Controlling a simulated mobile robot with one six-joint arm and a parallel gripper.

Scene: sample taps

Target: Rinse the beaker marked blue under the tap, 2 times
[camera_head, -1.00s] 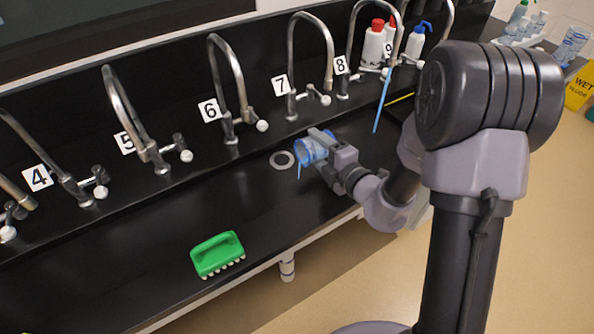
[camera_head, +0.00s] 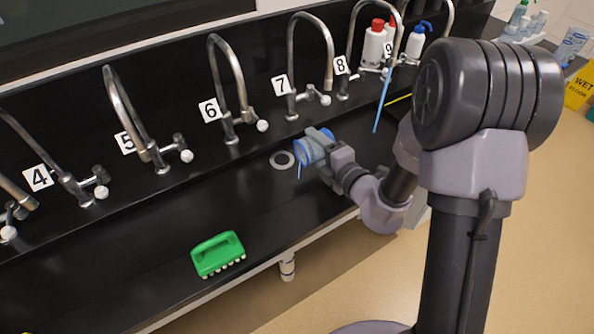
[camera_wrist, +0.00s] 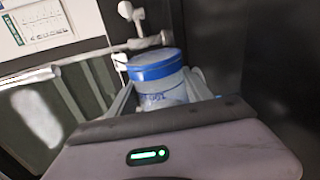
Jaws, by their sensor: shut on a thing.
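The clear beaker with a blue band (camera_head: 308,150) is gripped tilted on its side above the black sink bench, near tap 7. It also shows in the wrist view (camera_wrist: 157,78), between the two fingers. My gripper (camera_head: 325,146) is shut around it; its fingers also show in the wrist view (camera_wrist: 160,92). A thin blue streak hangs from the beaker's mouth toward the round drain (camera_head: 282,161). The tap by label 8 (camera_head: 358,40) has a blue stream (camera_head: 382,102) falling from its spout, to the right of the beaker.
Several other taps stand in a row along the back, including one by label 6 (camera_head: 228,85). Wash bottles (camera_head: 375,42) stand behind the taps at the right. The bench left of the beaker is mostly clear.

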